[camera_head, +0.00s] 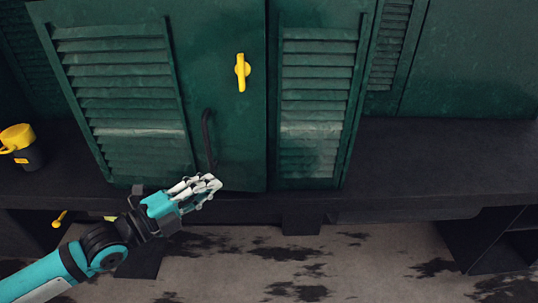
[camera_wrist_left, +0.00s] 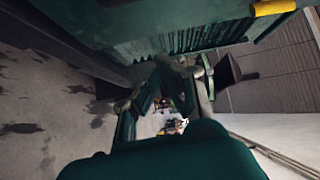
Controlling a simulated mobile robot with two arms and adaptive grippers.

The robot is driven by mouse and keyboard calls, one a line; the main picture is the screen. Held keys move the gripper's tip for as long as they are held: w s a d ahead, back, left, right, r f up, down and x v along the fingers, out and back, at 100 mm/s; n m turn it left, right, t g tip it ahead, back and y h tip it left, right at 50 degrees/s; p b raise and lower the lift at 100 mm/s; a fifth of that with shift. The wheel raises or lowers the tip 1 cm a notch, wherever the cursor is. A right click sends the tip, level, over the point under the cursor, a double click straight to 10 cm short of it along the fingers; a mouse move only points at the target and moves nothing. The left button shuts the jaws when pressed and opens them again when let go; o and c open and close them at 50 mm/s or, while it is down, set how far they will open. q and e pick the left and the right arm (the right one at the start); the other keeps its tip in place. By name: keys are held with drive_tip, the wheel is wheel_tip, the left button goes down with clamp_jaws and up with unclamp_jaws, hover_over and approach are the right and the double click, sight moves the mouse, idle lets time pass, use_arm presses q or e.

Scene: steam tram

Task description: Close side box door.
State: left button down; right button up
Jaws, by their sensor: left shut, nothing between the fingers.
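The dark green side box has a louvred door (camera_head: 225,130) with a yellow turn handle (camera_head: 242,72), which stands upright, and a black pull handle (camera_head: 207,140). The door's right edge looks close to the neighbouring louvred panel (camera_head: 318,100); I cannot tell whether it is fully flush. My left gripper (camera_head: 207,186) is shut and empty, in front of the door's lower edge just below the black pull handle. I cannot tell whether it touches the door. In the left wrist view, the gripper (camera_wrist_left: 172,70) is beside a green louvred surface (camera_wrist_left: 180,40). My right gripper is not seen.
A dark ledge (camera_head: 440,160) runs below the box, with free room to the right. A black can with a yellow top (camera_head: 20,147) stands at the left. A small yellow lever (camera_head: 60,218) is under the ledge. The stained floor (camera_head: 340,265) is open in front.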

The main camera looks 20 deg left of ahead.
sight(250, 146)
use_arm(q)
drive_tip(key=shift+m, duration=0.6)
drive_tip(key=shift+w+a+r+p+x, duration=0.2)
drive_tip(key=shift+p+x, duration=0.3)
drive_tip(key=shift+x, duration=1.65)
drive_tip(key=shift+w+a+f+p+x, duration=0.1)
drive_tip(key=shift+a+p+x, duration=0.3)
drive_tip(key=shift+x, duration=1.7)
drive_tip(key=shift+w+a+r+p+x, duration=0.15)
drive_tip(key=shift+p+x, duration=0.45)
drive_tip(key=shift+x, duration=1.55)
drive_tip(key=shift+d, duration=0.1)
drive_tip(key=shift+n+t+y, duration=0.3)
drive_tip(key=shift+n+y, duration=0.3)
drive_tip(key=w+p, duration=0.1)
drive_tip(key=w, duration=0.1)
drive_tip(key=w+a+p, duration=0.1)
drive_tip(key=w, duration=0.1)
drive_tip(key=shift+w+r, duration=0.15)
drive_tip(key=shift+w, duration=0.1)
drive_tip(key=shift+d, duration=0.1)
